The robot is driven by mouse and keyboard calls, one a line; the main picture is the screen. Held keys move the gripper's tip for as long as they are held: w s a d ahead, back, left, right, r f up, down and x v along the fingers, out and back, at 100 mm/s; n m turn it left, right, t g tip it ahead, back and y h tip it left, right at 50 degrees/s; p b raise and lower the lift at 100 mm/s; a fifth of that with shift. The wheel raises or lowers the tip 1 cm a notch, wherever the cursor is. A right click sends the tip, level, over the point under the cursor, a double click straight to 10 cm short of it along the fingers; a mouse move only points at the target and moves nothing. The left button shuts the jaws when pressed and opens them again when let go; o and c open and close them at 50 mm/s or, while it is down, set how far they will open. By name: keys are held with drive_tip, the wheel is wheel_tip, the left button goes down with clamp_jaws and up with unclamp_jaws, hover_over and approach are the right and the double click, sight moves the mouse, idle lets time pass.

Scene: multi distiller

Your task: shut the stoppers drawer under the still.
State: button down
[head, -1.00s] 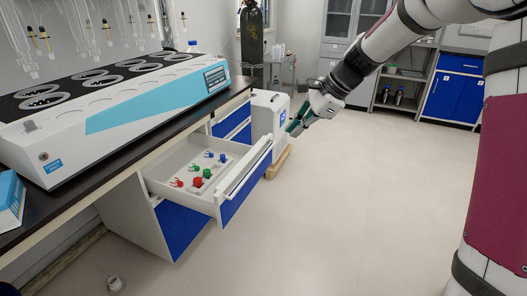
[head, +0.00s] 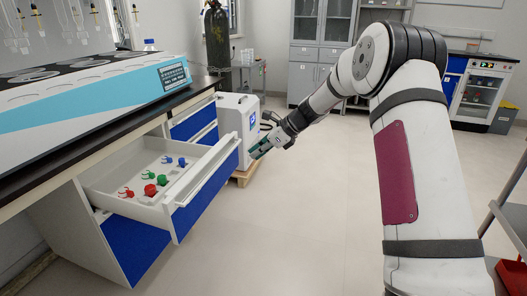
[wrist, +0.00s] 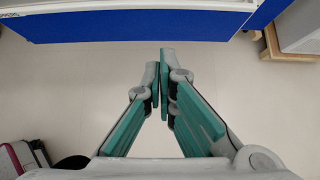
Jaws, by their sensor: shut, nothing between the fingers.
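The stoppers drawer (head: 172,185) is pulled well out from the cabinet under the still (head: 90,100). Red, green and blue stoppers (head: 150,189) lie in it. Its blue front (head: 207,198) faces right, and the same front spans the top of the wrist view (wrist: 135,22). My gripper (head: 256,152) is in front of the drawer's far end, to the right of it in the head view. In the wrist view the green-padded fingers (wrist: 165,55) are together, with nothing between them. The fingertips point at the drawer front, with a strip of floor showing between.
A white machine on a wooden pallet (head: 238,130) stands just beyond the drawer; its corner shows at the wrist view's upper right. More blue drawers (head: 195,122) beside it look shut. The floor (head: 290,230) right of the drawer is clear. A shelf with a red item stands at far right.

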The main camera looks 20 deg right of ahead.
drive_tip(key=w+a+f+b, duration=0.2)
drive_tip(key=w+a, duration=0.2)
drive_tip(key=a, duration=0.1)
drive_tip(key=shift+a+f, duration=0.25)
drive_tip(key=shift+f, duration=0.1)
